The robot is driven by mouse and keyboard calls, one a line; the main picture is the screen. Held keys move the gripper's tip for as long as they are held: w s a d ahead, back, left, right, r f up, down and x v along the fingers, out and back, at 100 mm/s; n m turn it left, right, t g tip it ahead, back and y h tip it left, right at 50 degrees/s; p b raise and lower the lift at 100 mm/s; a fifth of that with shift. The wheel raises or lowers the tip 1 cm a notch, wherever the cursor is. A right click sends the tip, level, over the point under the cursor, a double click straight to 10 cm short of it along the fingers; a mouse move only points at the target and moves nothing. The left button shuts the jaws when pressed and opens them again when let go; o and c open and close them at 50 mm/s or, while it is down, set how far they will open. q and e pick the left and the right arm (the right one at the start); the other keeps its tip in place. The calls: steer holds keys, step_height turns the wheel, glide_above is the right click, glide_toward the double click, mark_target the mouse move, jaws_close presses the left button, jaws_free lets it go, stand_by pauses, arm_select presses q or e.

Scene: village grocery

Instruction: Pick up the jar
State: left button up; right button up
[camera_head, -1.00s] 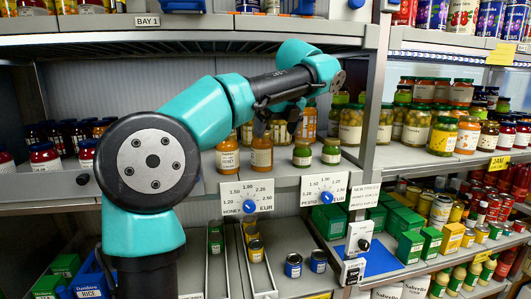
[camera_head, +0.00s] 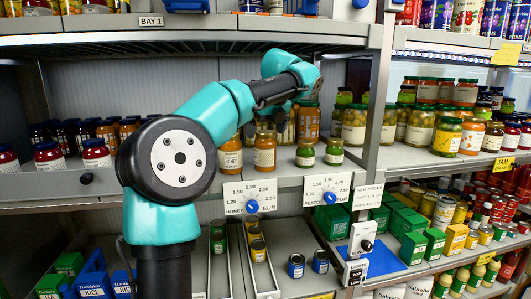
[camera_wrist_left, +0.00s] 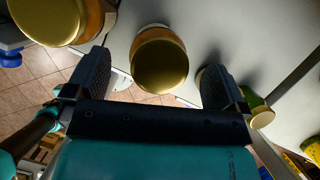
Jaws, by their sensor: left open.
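A honey jar (camera_head: 264,153) with a gold lid stands on the middle shelf. In the left wrist view the gold-lidded jar (camera_wrist_left: 160,64) lies between the two fingers of my left gripper (camera_wrist_left: 157,82), with space visible on both sides. The gripper is open and empty. In the head view my left gripper (camera_head: 270,112) is above the front jars, partly hidden by its own arm and dark against jars behind. My right gripper is not in view.
Another honey jar (camera_head: 230,155) stands close on the left. Two green pesto jars (camera_head: 305,153) stand on the right. More jars (camera_head: 308,122) stand behind. The upper shelf (camera_head: 250,40) hangs over the arm. Price dials (camera_head: 252,206) line the shelf's front edge.

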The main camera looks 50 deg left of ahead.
arm_select(q)
steer(key=shift+x, duration=1.7)
steer(key=c, duration=1.3)
